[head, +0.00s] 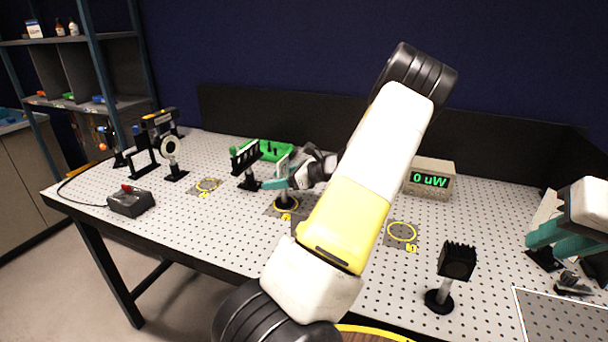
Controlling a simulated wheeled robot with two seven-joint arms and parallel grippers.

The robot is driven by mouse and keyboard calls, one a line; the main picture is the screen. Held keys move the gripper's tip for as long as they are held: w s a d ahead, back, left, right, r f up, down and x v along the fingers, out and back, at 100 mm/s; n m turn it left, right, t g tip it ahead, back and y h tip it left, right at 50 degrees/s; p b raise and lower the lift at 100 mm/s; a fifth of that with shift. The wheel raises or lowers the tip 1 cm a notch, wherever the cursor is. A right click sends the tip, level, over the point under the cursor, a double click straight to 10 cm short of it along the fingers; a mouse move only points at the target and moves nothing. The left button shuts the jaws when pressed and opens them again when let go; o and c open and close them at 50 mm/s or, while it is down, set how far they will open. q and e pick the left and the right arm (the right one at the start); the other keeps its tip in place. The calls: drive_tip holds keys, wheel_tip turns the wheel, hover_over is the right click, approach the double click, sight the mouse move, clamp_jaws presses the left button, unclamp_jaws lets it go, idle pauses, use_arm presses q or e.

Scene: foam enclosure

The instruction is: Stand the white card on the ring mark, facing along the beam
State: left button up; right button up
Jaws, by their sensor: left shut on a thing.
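My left gripper (277,184) reaches down at mid-table, its teal fingers shut on the white card (283,162), a narrow pale panel seen nearly edge-on. The card is upright on a post with a round black base (287,202). The base is over a yellow ring mark (277,211); I cannot tell whether it touches the board. My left arm crosses the middle of the view and hides part of the board. My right gripper (556,243) is at the right edge, in front of another pale panel (544,212); its jaw state is unclear.
Two more ring marks (207,185) (402,232) are bare. A round aperture (170,147), black finned block (458,261) and meter reading 0 uW (431,180) also stand there.

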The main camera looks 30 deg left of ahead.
use_arm(q)
drive_tip(key=o, duration=1.7)
drive_tip(key=shift+f, duration=0.1)
drive_tip(key=shift+d+r, duration=0.2)
drive_tip(key=shift+d, duration=0.05)
drive_tip(key=v, duration=1.1)
drive_tip(key=s+d+r+n+t+h, duration=0.3)
drive_tip(key=s+d+r+n+h, duration=0.4)
drive_tip(key=s+d, duration=0.3)
drive_tip(key=s+d+r+n+t+h, duration=0.4)
drive_tip(key=s+d+r+n+h, duration=0.3)
drive_tip(key=s+d, duration=0.4)
drive_tip(key=shift+s+d+n+t+h, duration=0.3)
drive_tip(key=shift+s+n+h, duration=0.5)
drive_tip(key=shift+s+n, duration=0.35)
